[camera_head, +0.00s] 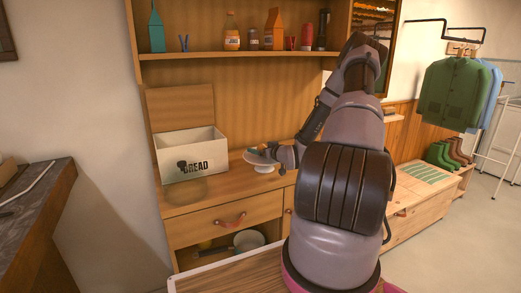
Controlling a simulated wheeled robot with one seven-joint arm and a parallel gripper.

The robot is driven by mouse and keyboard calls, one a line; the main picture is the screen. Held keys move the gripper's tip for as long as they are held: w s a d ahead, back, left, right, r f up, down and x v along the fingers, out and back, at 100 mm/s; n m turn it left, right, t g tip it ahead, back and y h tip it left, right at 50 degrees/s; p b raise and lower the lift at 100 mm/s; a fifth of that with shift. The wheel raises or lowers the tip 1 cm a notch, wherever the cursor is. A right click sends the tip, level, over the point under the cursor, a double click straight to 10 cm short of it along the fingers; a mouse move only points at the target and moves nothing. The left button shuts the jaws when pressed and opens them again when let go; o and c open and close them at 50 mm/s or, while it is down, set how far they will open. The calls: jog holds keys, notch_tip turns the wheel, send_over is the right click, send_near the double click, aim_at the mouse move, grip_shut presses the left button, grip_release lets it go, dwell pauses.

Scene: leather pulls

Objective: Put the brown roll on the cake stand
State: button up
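The white cake stand (263,168) stands on the wooden counter of the cabinet, right of the bread box. My gripper (256,152) is over the stand's plate, reaching in from the right, very close to it or touching it. The gripper is small and dark here, and I cannot tell whether its fingers are open or shut. I cannot make out the brown roll; it may be hidden by the gripper or inside the bread box. The white bread box (190,154) is marked BREAD, and its inside is mostly hidden by its front wall.
A brown board (181,106) stands upright behind the bread box. A faint see-through round thing (186,190) is on the counter in front of the box. A shelf (205,56) with bottles and cartons runs above. Below are a drawer (228,218) and a pan (248,240).

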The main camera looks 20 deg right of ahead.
jog(key=shift+r, duration=0.15)
jog(key=shift+s, duration=0.3)
jog(key=v, duration=1.1)
jog(key=shift+d+r, duration=0.1)
jog(key=shift+r, duration=0.05)
jog(key=shift+w+r+g, duration=0.1)
jog(key=shift+r+g, duration=0.3)
jog(key=shift+g, duration=0.2)
jog(key=s+a+r+m+g+h, duration=0.1)
jog(key=s+a+r+g+h, duration=0.2)
jog(key=r, duration=0.7)
jog(key=s+a+r+m+g+h, duration=0.1)
jog(key=s+a+r+g, duration=0.25)
jog(key=r, duration=0.55)
jog(key=s+a+r+m+y, duration=0.2)
jog(key=s+a+r, duration=0.4)
jog(key=s, duration=0.4)
jog(key=s+a+r+m+y, duration=0.1)
jog(key=s+a+r, duration=0.4)
jog(key=s, duration=0.6)
jog(key=a+m+g, duration=0.1)
jog(key=a, duration=0.1)
jog(key=shift+a+r+y, duration=0.35)
jog(key=shift+r+y, duration=0.05)
